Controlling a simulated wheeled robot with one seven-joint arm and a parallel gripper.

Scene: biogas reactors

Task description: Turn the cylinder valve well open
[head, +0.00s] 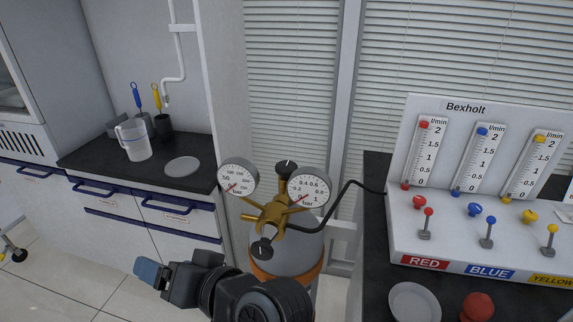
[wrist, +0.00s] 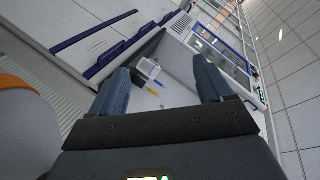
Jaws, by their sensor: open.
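A grey gas cylinder (head: 285,262) with an orange band stands in the lower middle of the head view. Brass fittings (head: 270,215) on top carry two round gauges, a left one (head: 237,176) and a right one (head: 309,186). One black knob (head: 286,169) is at the upper end and another (head: 262,248) at the near lower end; I cannot tell for sure which is the cylinder valve. My gripper (head: 148,271) is left of the cylinder, apart from it. In the wrist view my gripper (wrist: 163,78) is open and empty; the cylinder's pale side (wrist: 20,145) shows at the left edge.
A flowmeter panel (head: 470,235) stands on the dark right bench, with a grey dish (head: 414,303) and a red ball-like thing (head: 477,306) before it. A black hose (head: 345,195) runs there from the regulator. The left counter (head: 90,158) holds a jug (head: 133,140) and plate (head: 182,167).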

